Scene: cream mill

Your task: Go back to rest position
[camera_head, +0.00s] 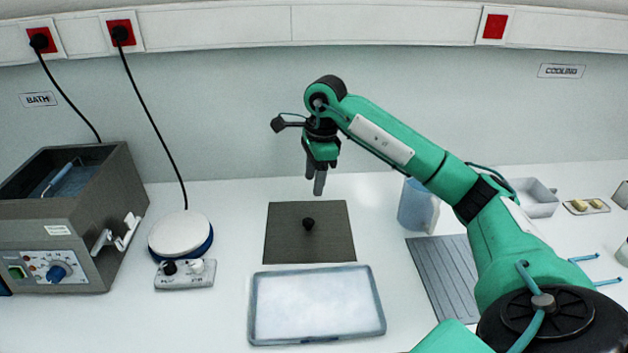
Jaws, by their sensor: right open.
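My right arm reaches in from the lower right. Its right gripper (316,180) hangs pointing down above the back of a dark square plate (280,240). It holds nothing that I can see. From this angle its two fingers partly overlap. A small black knob (308,224) sits in the middle of the dark plate, below the gripper and apart from it. My left gripper is not in view.
A shallow white tray (377,318) lies in front of the plate. A water bath (75,270) and round hotplate (180,235) stand left. Right are a bluish container (418,208), a ridged grey mat (440,275), a metal tray (540,208) and a small tray (598,207).

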